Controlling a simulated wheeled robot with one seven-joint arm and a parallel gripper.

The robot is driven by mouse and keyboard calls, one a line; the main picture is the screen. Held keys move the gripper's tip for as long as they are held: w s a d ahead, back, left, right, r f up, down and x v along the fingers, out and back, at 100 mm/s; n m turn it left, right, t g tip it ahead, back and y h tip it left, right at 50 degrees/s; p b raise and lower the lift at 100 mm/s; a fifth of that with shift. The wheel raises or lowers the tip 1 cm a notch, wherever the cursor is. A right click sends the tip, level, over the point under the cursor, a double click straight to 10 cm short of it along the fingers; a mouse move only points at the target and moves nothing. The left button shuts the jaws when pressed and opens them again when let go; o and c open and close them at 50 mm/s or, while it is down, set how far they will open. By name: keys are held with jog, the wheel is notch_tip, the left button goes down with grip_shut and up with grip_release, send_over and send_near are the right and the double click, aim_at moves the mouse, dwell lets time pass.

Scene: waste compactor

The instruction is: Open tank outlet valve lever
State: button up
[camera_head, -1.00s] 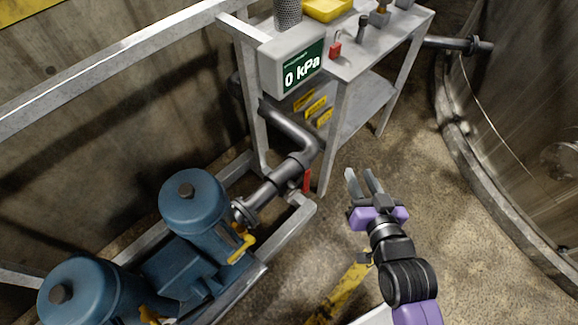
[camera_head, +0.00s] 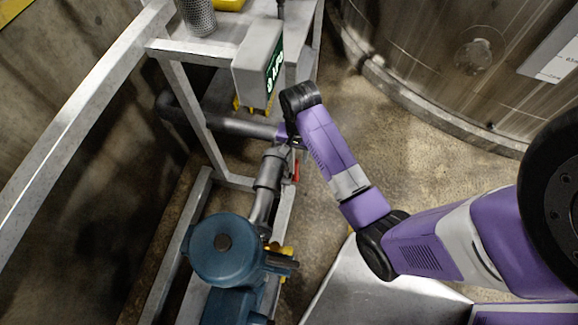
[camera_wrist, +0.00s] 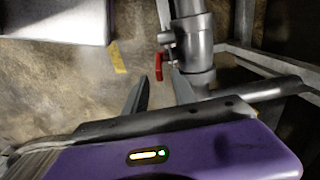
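A small red lever (camera_head: 296,170) sits on the side of the grey pipe (camera_head: 269,169) that runs from the blue pump towards the table frame. In the wrist view the red lever (camera_wrist: 158,66) is beside the pipe (camera_wrist: 192,42), just beyond my fingertips. My gripper (camera_wrist: 160,84) is open, with its two fingers apart and nothing between them. The lever appears between the finger directions, apart from them. In the head view my gripper (camera_head: 291,138) is by the pipe, largely hidden by my own wrist. The frames do not show clearly which way the lever turns.
A blue pump (camera_head: 223,249) with yellow parts (camera_head: 284,250) stands at the bottom. A metal table (camera_head: 190,47) carries a pressure display box (camera_head: 258,62) close to my wrist. A large steel tank (camera_head: 420,45) stands at the upper right. Open floor (camera_head: 400,150) lies between.

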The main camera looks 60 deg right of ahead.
aim_at(297, 169)
jog(key=shift+s+a+f+b, duration=0.1)
jog(key=shift+f+b, duration=0.3)
jog(key=shift+f, duration=3.5)
grip_shut()
